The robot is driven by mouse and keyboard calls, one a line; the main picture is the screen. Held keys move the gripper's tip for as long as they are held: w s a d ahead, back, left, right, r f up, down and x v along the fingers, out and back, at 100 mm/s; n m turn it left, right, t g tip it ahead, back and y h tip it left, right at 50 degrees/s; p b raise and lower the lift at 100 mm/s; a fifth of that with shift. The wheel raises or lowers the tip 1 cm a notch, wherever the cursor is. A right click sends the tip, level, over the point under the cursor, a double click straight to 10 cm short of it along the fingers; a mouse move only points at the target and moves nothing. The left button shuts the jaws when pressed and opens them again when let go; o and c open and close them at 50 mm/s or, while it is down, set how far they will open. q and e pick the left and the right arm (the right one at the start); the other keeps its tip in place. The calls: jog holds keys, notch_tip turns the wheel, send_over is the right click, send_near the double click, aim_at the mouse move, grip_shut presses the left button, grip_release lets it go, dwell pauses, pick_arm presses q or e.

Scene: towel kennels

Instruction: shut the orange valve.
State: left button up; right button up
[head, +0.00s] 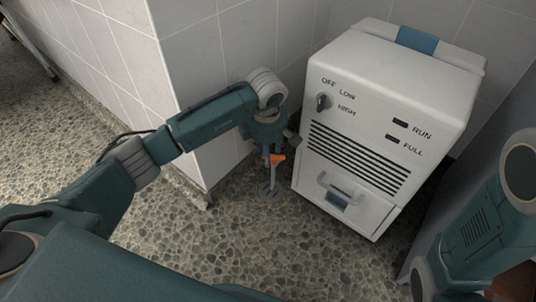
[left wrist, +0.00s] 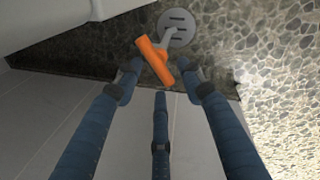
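The orange valve (head: 277,158) is a bar-shaped handle on a thin grey stem, low in the gap between the tiled wall corner and the white machine. In the left wrist view the orange handle (left wrist: 152,57) lies slantwise, and its near end is between my fingertips. My left gripper (head: 267,147) points down at the handle. In the left wrist view its blue fingers (left wrist: 162,76) are spread, with gaps visible on both sides of the handle; I cannot tell whether any finger touches it. My right gripper is out of view; only part of my right arm shows.
A round grey slotted plate (left wrist: 178,22) lies on the pebbled floor at the stem's foot. The white machine (head: 392,100), with a knob (head: 323,101) and a front handle (head: 340,188), stands close on the right. The tiled wall corner (head: 195,120) is close on the left. Floor in front is clear.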

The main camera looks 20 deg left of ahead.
pick_arm(q)
grip_shut()
jog(key=shift+w+a+r+p, duration=0.1)
jog(key=shift+r+p, duration=0.05)
jog(key=shift+p, duration=0.2)
jog(key=shift+m, duration=0.8)
grip_release()
notch_tip(320, 180, up, 12)
jog(key=s, duration=0.2)
jog(key=shift+s+d+f, duration=0.15)
jog(key=shift+d+f, duration=0.05)
jog(key=shift+f, duration=0.05)
